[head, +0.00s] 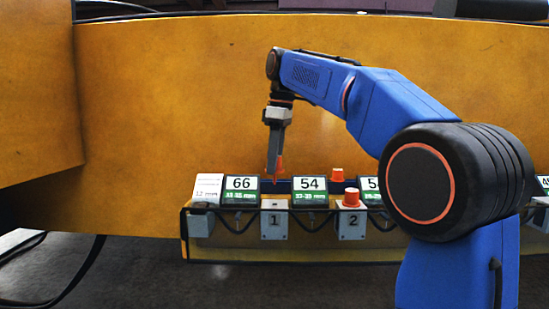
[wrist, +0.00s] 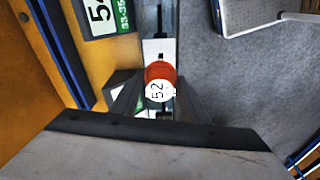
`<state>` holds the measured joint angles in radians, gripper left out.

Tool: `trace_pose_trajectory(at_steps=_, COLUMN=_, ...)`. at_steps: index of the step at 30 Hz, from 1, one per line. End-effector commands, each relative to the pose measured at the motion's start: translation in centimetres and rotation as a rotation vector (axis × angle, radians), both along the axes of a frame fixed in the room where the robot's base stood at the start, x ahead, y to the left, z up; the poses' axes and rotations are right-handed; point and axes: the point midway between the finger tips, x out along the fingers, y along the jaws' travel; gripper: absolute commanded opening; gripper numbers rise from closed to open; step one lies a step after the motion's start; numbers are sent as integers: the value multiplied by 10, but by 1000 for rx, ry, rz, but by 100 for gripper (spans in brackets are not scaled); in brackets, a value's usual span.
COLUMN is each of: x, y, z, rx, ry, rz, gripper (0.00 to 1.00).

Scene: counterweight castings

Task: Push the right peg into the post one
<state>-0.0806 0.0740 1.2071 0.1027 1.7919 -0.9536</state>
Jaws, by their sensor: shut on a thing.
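My gripper (head: 275,152) points down and is shut on an orange peg (head: 279,167), which hangs tip down just above post one (head: 274,221). Post one is a grey block marked "1" at the front of the ledge. The gap between peg tip and post top is hard to judge. In the wrist view the held peg (wrist: 161,73) shows a round white end marked "52" between the grey fingers. A white surface behind it may be the post top. Post two (head: 351,223), marked "2", stands right of it with an orange peg (head: 351,197) in its top.
Another orange peg (head: 337,175) stands farther back. Signs "66" (head: 240,189) and "54" (head: 310,189) flank post one. A dark rail (head: 310,209) with cable runs along the front, and a yellow casting (head: 180,100) rises behind.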

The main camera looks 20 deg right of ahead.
Motion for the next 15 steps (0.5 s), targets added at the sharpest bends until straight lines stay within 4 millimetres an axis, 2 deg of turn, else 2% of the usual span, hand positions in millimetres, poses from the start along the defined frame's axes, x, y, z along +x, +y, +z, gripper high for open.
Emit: trace_pose_trajectory(at_steps=15, x=-1, y=0, z=-39, rx=0, ry=0, rz=0, gripper=18)
